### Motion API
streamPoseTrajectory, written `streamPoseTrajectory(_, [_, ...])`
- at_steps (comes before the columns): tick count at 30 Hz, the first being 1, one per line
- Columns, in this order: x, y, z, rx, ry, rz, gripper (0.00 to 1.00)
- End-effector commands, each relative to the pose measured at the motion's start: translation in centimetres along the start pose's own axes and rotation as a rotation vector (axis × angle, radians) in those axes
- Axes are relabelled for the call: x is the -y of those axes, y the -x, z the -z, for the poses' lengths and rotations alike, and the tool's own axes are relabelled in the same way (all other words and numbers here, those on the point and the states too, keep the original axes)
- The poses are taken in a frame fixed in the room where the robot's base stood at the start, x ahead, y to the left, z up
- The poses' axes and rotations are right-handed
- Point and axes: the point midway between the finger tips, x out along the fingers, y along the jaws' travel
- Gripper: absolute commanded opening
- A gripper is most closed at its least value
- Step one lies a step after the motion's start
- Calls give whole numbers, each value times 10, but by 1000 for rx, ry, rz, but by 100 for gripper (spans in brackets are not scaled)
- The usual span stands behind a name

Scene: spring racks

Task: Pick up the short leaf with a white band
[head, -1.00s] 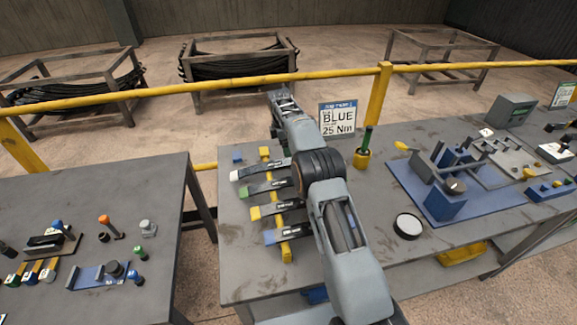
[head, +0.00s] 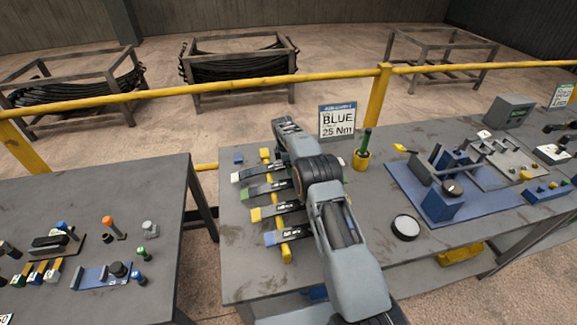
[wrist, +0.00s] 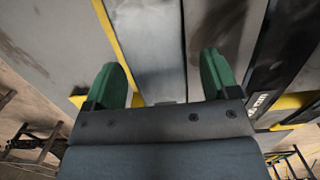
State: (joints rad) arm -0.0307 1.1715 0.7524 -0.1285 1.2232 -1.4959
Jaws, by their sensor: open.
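The leaf with a white band (head: 236,177) is the farthest leaf on the yellow rack (head: 286,252) on the middle table. Its white end shows at the left; my arm hides much of the rest. Leaves with a green band (head: 246,196), a yellow band (head: 257,214) and a blue band (head: 270,239) lie nearer. My gripper (head: 286,124) is over the far side of the rack. In the wrist view, its green fingertips (wrist: 163,82) are apart, with a grey leaf (wrist: 147,45) visible between them. I cannot tell that leaf's band colour.
A yellow cup with a green-handled tool (head: 362,158), a round dish (head: 405,228) and a blue fixture board (head: 420,205) are to the right. Another table (head: 165,200) is left across a gap.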

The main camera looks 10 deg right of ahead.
Motion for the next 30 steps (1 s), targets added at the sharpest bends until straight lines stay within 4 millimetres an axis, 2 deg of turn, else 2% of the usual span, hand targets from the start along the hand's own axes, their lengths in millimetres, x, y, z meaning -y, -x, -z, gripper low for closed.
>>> streamPoseTrajectory(5, [0, 0, 0, 0, 0, 0, 80])
streamPoseTrajectory(23, [0, 0, 0, 0, 0, 1, 23])
streamPoseTrajectory(30, [-1, 4, 0, 0, 0, -5, 23])
